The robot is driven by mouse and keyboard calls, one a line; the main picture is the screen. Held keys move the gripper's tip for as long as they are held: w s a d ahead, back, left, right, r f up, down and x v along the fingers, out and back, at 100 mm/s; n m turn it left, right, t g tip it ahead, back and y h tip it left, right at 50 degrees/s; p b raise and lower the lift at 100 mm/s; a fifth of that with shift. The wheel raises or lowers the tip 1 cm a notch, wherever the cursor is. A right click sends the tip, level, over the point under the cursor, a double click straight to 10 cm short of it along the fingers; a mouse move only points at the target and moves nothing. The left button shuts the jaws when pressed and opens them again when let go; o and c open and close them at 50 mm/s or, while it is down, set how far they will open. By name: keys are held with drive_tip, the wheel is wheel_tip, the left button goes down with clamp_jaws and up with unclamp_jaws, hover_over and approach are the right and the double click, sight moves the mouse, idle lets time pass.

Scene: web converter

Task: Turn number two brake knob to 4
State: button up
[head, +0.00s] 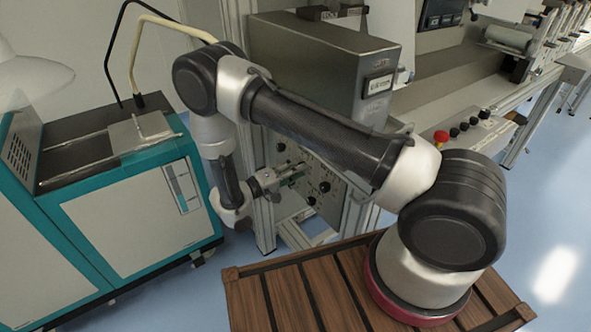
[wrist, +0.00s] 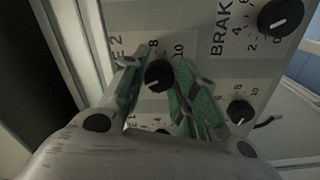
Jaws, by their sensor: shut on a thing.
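The number two brake knob (wrist: 158,75) is a round black knob on a grey panel, beside a partly hidden label ending in "E 2". Its 8 and 10 marks show above it, while the lower numbers are hidden by my fingers. A white mark shows on the knob's lower side, but its exact reading is unclear. My gripper (wrist: 157,68), with green finger pads, is shut on this knob, one finger on each side. In the head view my gripper (head: 291,174) is at the front of the control panel (head: 325,183), and the knob cannot be made out there.
Another brake knob (wrist: 281,17) is at upper right, and a smaller knob (wrist: 240,111) is at right, close to my right finger. A teal cabinet (head: 135,225) stands left of my arm. A red button (head: 441,136) sits on a box at right.

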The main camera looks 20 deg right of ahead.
drive_tip(key=shift+f, duration=0.1)
drive_tip(key=o, duration=1)
drive_tip(key=v, duration=1.2)
